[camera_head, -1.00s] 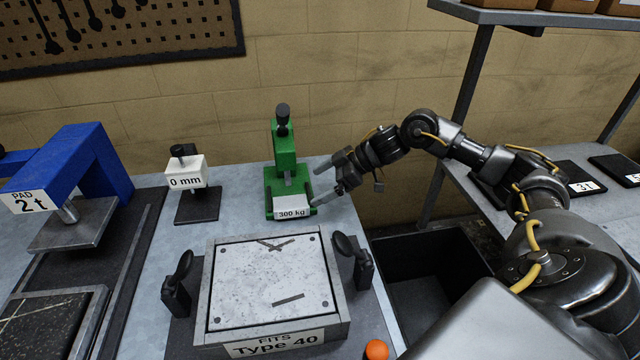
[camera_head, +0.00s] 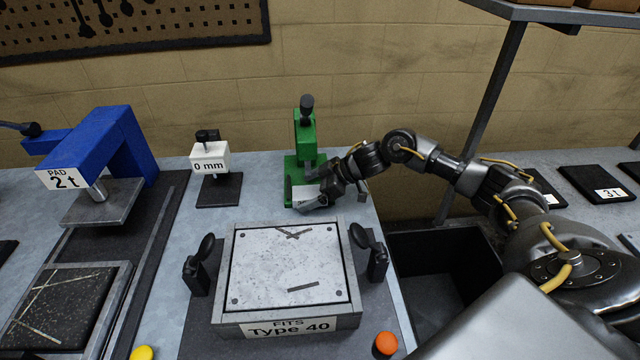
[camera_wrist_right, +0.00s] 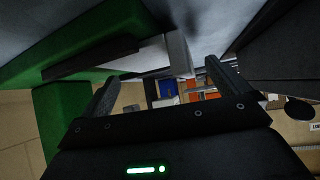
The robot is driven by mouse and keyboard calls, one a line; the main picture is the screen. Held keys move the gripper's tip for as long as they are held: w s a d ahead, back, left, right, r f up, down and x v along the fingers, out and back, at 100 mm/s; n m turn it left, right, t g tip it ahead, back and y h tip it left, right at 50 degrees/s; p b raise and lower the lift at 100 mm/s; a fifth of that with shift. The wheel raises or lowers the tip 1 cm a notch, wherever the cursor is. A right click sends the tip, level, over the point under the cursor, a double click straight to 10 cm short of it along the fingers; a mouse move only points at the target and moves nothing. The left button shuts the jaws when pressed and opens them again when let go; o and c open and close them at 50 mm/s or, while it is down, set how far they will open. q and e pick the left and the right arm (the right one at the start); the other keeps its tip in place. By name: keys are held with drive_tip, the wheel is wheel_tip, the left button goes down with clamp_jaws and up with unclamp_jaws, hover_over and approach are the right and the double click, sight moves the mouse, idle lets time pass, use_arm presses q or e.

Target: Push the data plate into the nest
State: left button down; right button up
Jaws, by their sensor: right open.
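A green press (camera_head: 305,135) stands at the back of the bench with a dark knob on top. A pale grey plate (camera_head: 300,192) sits low at its front; I take it to be the data plate. My right gripper (camera_head: 311,190) is open at the press's right side, its fingers pointing left and partly covering the plate. In the right wrist view, a pale block (camera_wrist_right: 178,52) shows just beyond and between the two open fingers (camera_wrist_right: 165,85), beside the green body (camera_wrist_right: 85,45) and a dark strip. I cannot tell whether a finger touches it. My left gripper is out of view.
A framed plate marked Type 40 (camera_head: 290,325) lies in front, with black clamps (camera_head: 198,265) (camera_head: 375,253) at its sides. A white 0 mm gauge (camera_head: 211,157) and a blue press (camera_head: 95,145) stand left. A dark open bin (camera_head: 440,265) lies right.

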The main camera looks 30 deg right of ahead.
sight(298, 187)
drive_tip(key=shift+w+a+f, duration=0.1)
drive_tip(key=shift+a+f, duration=0.05)
drive_tip(key=shift+c, duration=0.4)
drive_tip(key=c, duration=0.9)
drive_tip(key=shift+c, duration=0.3)
drive_tip(key=shift+w+d, duration=0.3)
drive_tip(key=shift+w, duration=0.15)
drive_tip(key=shift+w+d, duration=0.2)
drive_tip(key=shift+w, duration=0.3)
drive_tip(key=shift+w+d, duration=0.15)
drive_tip(key=shift+w, duration=0.3)
drive_tip(key=o, duration=1)
drive_tip(key=shift+o, duration=0.2)
